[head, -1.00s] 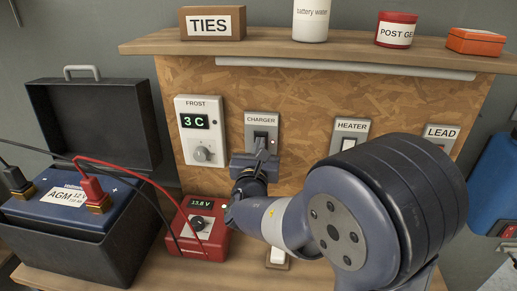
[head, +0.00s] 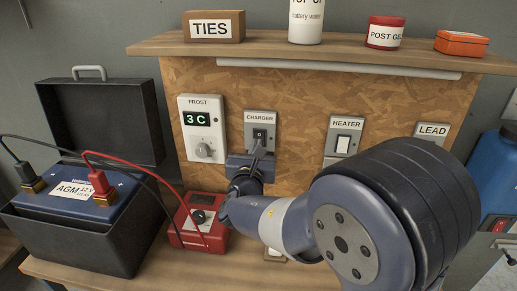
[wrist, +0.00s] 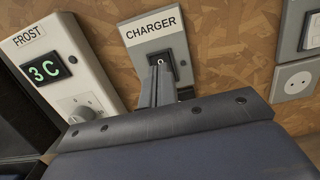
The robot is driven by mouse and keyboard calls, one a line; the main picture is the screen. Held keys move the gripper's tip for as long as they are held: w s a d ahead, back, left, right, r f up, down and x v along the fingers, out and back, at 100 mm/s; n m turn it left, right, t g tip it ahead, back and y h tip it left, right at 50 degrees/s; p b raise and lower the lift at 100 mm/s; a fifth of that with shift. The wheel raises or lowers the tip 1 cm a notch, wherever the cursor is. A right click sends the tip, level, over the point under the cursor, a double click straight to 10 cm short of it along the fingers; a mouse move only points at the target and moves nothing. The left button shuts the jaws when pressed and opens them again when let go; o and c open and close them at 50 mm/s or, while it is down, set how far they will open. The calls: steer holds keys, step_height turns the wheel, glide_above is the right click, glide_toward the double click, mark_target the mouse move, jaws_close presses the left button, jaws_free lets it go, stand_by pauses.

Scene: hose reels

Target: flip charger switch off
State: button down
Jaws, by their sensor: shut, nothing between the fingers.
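The charger switch (head: 260,134) is a dark rocker on a grey plate labelled CHARGER, mounted on the chipboard panel. In the wrist view the charger plate (wrist: 156,40) stands just beyond my fingers, which cover most of the rocker. A small round mark shows at the top of the rocker. My gripper (head: 258,146) is shut with nothing in it, its tips at the lower part of the switch. In the wrist view the closed fingertips (wrist: 158,66) overlap the rocker; I cannot tell whether they touch it. The red charger box (head: 185,240) sits on the bench below, its display now dark.
The FROST thermostat (head: 203,128) reads 3 C just left of the switch. The HEATER switch (head: 343,142) and LEAD plate (head: 432,131) are to the right. A shelf (head: 330,48) overhangs above. A battery (head: 72,195) with cables stands at left.

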steer(key=r+b+v, duration=0.1)
steer(key=v, duration=0.8)
steer(key=shift+s+r, duration=0.4)
steer(key=shift+s, duration=0.05)
steer(key=shift+a, duration=0.15)
steer(key=shift+w, duration=0.1)
